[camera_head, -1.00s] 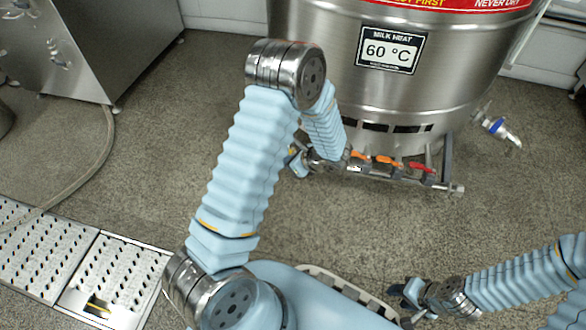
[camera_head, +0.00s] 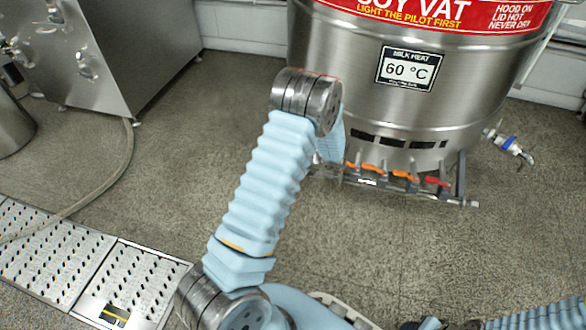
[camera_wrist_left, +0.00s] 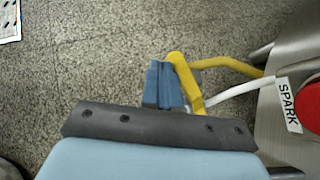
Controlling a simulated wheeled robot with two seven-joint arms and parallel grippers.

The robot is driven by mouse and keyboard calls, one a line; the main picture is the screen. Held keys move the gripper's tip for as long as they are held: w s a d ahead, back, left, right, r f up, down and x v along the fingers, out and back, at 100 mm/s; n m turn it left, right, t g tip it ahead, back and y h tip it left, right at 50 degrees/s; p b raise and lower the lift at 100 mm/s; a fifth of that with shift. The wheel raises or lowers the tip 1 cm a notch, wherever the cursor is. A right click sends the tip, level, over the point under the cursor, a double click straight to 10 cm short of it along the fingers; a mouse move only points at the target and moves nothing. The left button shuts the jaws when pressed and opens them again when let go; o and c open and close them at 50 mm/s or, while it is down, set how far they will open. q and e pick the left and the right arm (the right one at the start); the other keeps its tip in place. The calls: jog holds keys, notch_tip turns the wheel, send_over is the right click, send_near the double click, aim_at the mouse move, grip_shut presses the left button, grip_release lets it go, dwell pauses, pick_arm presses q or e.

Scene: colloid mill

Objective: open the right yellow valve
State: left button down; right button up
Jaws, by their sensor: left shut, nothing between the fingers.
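In the left wrist view, a bent yellow valve handle (camera_wrist_left: 187,82) runs out from the steel machine at the right. The blue fingers of my left gripper (camera_wrist_left: 165,86) are shut and empty, right beside the bent end of the handle; I cannot tell if they touch. In the head view, small orange-yellow handles (camera_head: 403,175) sit on the low pipe below the vat; which one is in the wrist view is unclear. My left arm hides its own gripper there. My right gripper (camera_head: 432,323) is at the bottom edge, mostly cut off.
The steel vat (camera_head: 350,95) stands behind the pipe. A red handle (camera_head: 436,181) is at the pipe's right. A white lever (camera_wrist_left: 238,92) and a SPARK label (camera_wrist_left: 288,104) are near the yellow handle. A floor grate (camera_head: 60,255) lies at the left; open floor lies between.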

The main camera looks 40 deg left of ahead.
pick_arm(q)
jog(key=shift+w+a, duration=0.4)
jog(key=shift+a, duration=0.25)
dwell(0.4)
